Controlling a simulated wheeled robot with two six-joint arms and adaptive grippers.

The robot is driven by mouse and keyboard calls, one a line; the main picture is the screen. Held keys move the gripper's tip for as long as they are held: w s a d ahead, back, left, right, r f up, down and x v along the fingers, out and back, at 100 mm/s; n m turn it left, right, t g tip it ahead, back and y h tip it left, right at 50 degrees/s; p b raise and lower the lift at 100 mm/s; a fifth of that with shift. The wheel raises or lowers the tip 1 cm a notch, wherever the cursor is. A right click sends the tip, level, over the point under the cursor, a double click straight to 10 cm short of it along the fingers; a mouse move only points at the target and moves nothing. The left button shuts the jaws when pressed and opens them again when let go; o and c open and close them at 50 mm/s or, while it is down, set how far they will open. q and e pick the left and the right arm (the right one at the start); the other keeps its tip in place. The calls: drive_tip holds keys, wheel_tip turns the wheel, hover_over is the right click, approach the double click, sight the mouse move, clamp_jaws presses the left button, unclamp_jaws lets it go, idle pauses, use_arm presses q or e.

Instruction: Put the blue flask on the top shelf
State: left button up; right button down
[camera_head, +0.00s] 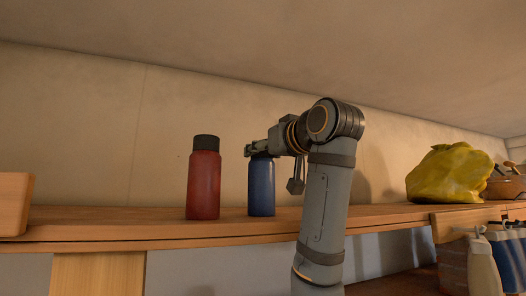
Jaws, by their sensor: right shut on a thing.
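The blue flask (261,186) is upright, with its base at the level of the wooden top shelf (120,226). It looks as if it stands on the shelf, just right of a red flask (204,183) with a black cap. My right gripper (256,150) reaches in from the right and is shut on the top of the blue flask. The gripper hides the flask's cap. My right arm rises in front of the shelf and covers part of it. My left gripper is not in view.
A yellow bag (449,174) sits on the shelf at the right, beside a brown basket (505,185). A wooden block (15,204) is at the shelf's left end. Cloths (505,256) hang below at the right. The shelf between the wooden block and the red flask is bare.

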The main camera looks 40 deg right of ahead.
drive_tip(key=shift+s+a+f, duration=0.1)
drive_tip(key=shift+s+f, duration=0.05)
drive_tip(key=c, duration=1)
unclamp_jaws()
drive_tip(key=o, duration=0.3)
drive_tip(key=shift+w, duration=0.2)
drive_tip(key=s+b, duration=0.3)
drive_tip(key=s, duration=0.1)
drive_tip(key=s+a+b, duration=0.1)
drive_tip(key=s+b, duration=0.1)
drive_tip(key=s, duration=0.2)
drive_tip(key=s+b, duration=0.3)
drive_tip(key=s, duration=0.1)
drive_tip(key=shift+a+b, duration=0.15)
drive_tip(key=shift+b, duration=0.2)
